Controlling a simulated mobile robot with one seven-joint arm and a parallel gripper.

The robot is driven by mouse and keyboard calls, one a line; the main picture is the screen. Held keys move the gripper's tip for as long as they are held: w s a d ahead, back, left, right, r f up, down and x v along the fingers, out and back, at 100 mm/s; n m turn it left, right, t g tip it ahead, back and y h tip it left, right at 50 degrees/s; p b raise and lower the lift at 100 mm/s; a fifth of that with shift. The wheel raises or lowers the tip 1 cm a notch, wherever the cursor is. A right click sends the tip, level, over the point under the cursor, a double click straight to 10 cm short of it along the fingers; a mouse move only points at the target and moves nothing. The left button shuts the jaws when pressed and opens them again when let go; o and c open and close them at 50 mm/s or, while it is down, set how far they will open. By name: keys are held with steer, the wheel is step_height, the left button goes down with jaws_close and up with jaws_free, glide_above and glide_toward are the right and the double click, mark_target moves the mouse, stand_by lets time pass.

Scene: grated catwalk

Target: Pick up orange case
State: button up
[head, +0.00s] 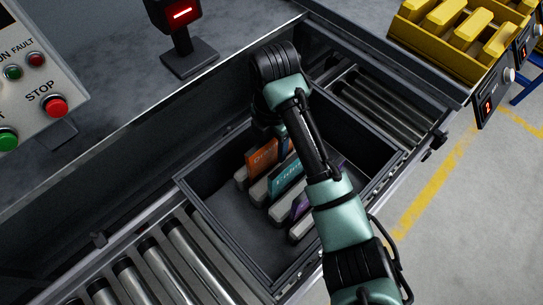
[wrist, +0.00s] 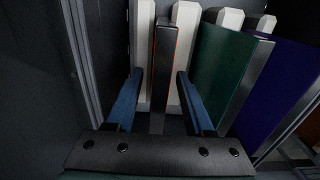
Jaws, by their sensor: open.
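The orange case (head: 260,158) stands upright in a dark tray (head: 228,212) in the head view, at the left end of a row of cases. In the wrist view the orange case (wrist: 164,65) shows edge-on, dark with a thin orange side. My gripper (wrist: 160,76) is open, with one blue finger on each side of the case and visible gaps between. In the head view my gripper (head: 283,145) is partly hidden by my arm, just beside the orange case.
A teal case (head: 286,176) and a purple case (head: 300,206) stand beside the orange one, between pale dividers. The tray sits on a roller conveyor (head: 180,250). A scanner (head: 180,25), a button panel (head: 40,85) and yellow bins (head: 450,40) stand around.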

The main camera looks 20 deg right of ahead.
mark_target(272, 154)
step_height(272, 154, down, 4)
steer(key=shift+a+r, duration=0.15)
jaws_close()
stand_by(0.3)
